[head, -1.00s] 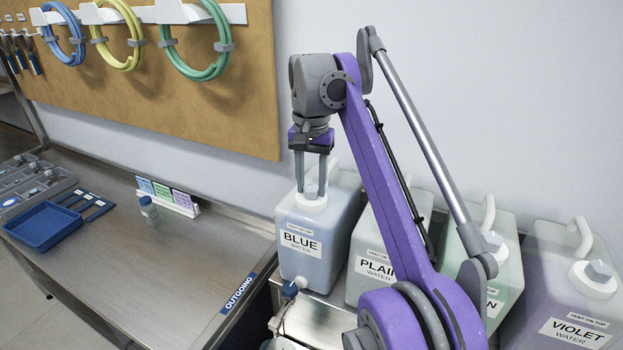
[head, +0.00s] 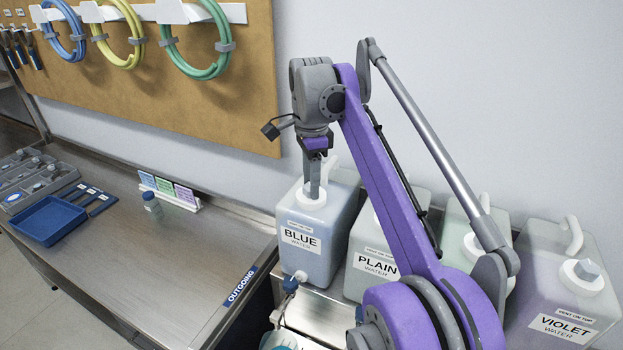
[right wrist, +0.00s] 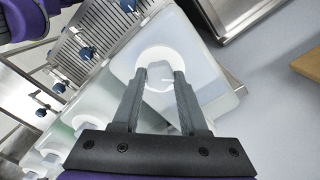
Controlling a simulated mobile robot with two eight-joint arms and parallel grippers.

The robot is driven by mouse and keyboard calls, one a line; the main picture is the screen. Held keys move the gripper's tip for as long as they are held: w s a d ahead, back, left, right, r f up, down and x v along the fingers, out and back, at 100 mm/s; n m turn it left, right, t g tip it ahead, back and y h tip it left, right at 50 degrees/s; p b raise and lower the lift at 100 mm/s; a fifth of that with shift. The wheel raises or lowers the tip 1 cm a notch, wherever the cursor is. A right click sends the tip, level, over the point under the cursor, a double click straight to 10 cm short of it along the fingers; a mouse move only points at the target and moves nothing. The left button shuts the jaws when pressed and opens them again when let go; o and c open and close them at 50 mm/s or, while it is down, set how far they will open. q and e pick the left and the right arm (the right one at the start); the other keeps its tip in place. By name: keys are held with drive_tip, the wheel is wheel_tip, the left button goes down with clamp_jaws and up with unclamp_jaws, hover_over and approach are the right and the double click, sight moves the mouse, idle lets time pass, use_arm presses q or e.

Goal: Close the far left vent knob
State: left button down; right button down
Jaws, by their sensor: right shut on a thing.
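The far left vent knob sits on the white cap (head: 310,201) on top of the BLUE water container (head: 302,262). In the right wrist view the grey-white knob (right wrist: 160,74) is between the two fingers, on the round white cap. My right gripper (head: 315,188) points straight down and is shut on this knob; its fingers show edge-on in the head view and hide the knob there. In the right wrist view the gripper (right wrist: 158,86) has a finger at each side of the knob. My left gripper is not in view.
PLAIN (head: 372,265), a greenish container (head: 455,240) and VIOLET (head: 560,325) stand to the right, partly behind my arm. The VIOLET knob (head: 587,270) is visible. A steel table (head: 160,270) with a blue tray (head: 45,221) lies left. The wall is close behind.

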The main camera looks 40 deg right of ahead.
drive_tip(key=m, duration=0.4)
drive_tip(key=shift+m, duration=2.5)
drive_tip(key=shift+c, duration=2.2)
unclamp_jaws()
drive_tip(key=shift+r, duration=3.8)
